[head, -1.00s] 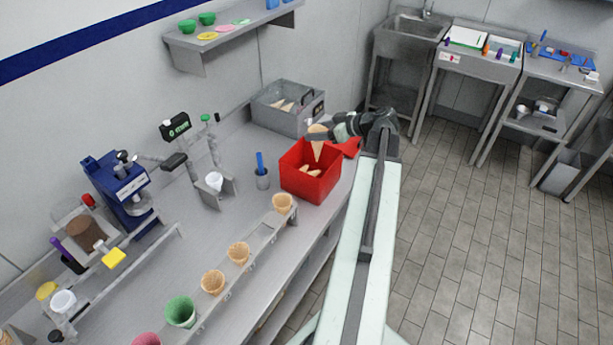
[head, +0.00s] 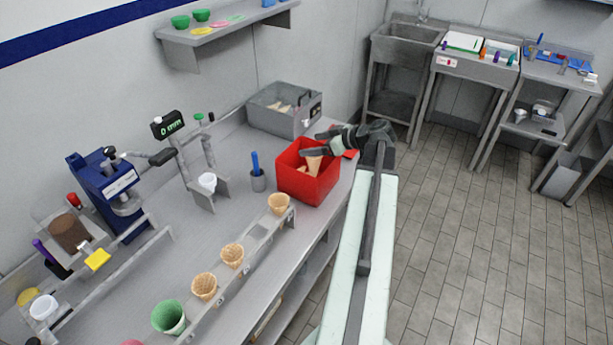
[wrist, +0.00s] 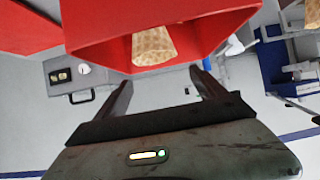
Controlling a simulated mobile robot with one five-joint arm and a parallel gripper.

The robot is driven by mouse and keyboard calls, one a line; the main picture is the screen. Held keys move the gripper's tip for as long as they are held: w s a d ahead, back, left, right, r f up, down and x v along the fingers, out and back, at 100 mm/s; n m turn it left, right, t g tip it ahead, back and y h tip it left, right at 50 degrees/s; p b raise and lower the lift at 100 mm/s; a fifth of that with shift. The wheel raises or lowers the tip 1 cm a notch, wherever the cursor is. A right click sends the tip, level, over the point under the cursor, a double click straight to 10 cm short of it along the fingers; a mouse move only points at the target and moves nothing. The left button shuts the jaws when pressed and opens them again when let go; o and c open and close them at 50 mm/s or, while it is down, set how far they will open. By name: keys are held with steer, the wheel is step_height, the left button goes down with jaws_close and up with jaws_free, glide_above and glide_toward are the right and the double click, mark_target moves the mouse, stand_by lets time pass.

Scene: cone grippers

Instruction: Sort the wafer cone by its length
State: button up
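A tan wafer cone (head: 314,163) is inside the red bin (head: 300,184), just below my gripper. Another cone shows partly beside it. My gripper (head: 310,144) is over the bin, open and empty, with its two fingers apart. In the wrist view the fingers (wrist: 164,88) are spread, and a cone (wrist: 153,46) lies beyond them inside the red bin (wrist: 100,45). A measuring stand (head: 192,160) with a digital display (head: 167,124) and a white cup (head: 207,182) stands left of the bin. A grey metal box (head: 272,120) behind the bin holds more cones.
A rack (head: 247,243) along the counter's front edge holds several waffle cones and a green cup (head: 168,317). A blue machine (head: 108,190) is farther left. The floor on the right is clear.

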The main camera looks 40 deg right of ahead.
steer(key=p+v, duration=0.3)
steer(key=v, duration=0.5)
steer(key=shift+p, duration=0.4)
steer(key=shift+f, duration=0.1)
